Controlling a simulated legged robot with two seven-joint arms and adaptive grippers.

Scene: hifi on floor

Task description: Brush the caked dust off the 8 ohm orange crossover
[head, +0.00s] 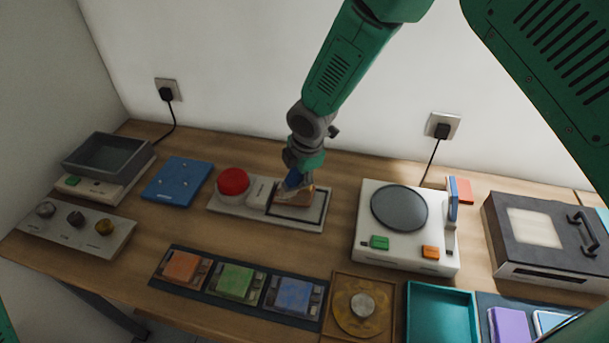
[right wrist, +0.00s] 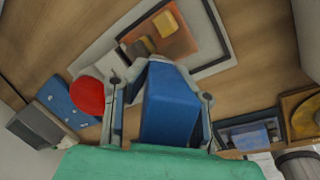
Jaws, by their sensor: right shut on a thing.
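My right gripper (head: 297,182) is shut on a blue block-shaped thing, likely the brush handle (right wrist: 168,105). Its lower end is hidden in the right wrist view. The gripper is low over the dark rectangular frame (head: 298,222) on the pale base with the red dome (head: 233,181). In the right wrist view an orange board (right wrist: 180,42) with yellow and brown parts lies inside that frame. I cannot tell whether the brush touches it. Another orange crossover (head: 182,266) sits in the dark tray (head: 255,307). Ohm markings are unreadable. My left gripper is out of view.
Green (head: 235,280) and blue (head: 293,294) units share the tray. A white turntable-like device (head: 370,249) stands right of the frame. A blue plate (head: 175,181), a knob panel (head: 77,230) and a grey bin (head: 107,156) are at left. A teal tray (head: 440,312) is in front.

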